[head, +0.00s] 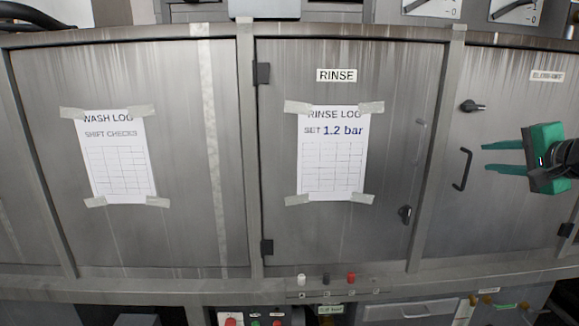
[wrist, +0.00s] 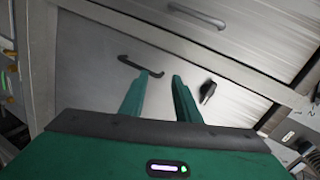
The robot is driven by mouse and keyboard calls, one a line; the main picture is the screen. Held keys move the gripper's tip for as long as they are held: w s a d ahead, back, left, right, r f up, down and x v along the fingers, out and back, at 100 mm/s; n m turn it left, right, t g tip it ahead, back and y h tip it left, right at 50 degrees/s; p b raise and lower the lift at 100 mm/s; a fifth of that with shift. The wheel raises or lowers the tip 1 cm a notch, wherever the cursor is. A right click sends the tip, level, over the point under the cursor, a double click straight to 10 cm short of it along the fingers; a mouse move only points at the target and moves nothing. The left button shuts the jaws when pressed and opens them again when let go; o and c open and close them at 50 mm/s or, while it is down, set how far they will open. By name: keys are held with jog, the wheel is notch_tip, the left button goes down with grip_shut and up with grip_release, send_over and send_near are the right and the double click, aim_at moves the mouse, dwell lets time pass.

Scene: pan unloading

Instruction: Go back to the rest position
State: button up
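My gripper (head: 484,157) is at the right edge of the head view, green with two long fingers pointing left. It is in front of the right-hand metal door, and its fingers are apart with nothing between them. In the wrist view my gripper (wrist: 158,90) also shows its two green fingers spread and empty. Beyond them are a black door handle (wrist: 140,66) and a black latch (wrist: 208,91). No pan shows in either view.
A grey metal cabinet fills the head view. Its middle door, labelled RINSE (head: 337,75), is closed and carries a taped rinse log (head: 332,155). A wash log (head: 119,158) is taped at left. Knobs and buttons (head: 350,277) line the lower ledge.

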jog(key=s+a+f+n+g, duration=0.35)
jog(key=s+f, duration=0.25)
jog(key=f, duration=0.3)
jog(key=s+a+f+n+g, duration=0.2)
jog(key=s+a+f+g, duration=0.3)
jog(key=f, duration=0.3)
jog(key=s+a+f+n+g, duration=0.1)
jog(key=s+f+n+g, duration=0.1)
jog(key=s, duration=0.6)
jog(key=s+a+f+n+g, duration=0.1)
jog(key=s+f+g, duration=0.3)
jog(key=s, duration=0.5)
jog(key=shift+s+a+f+n, duration=0.15)
jog(key=shift+s+a+n, duration=0.15)
jog(key=shift+a, duration=0.35)
jog(key=shift+w, duration=0.1)
jog(key=shift+w+f, duration=0.25)
jog(key=shift+w, duration=0.35)
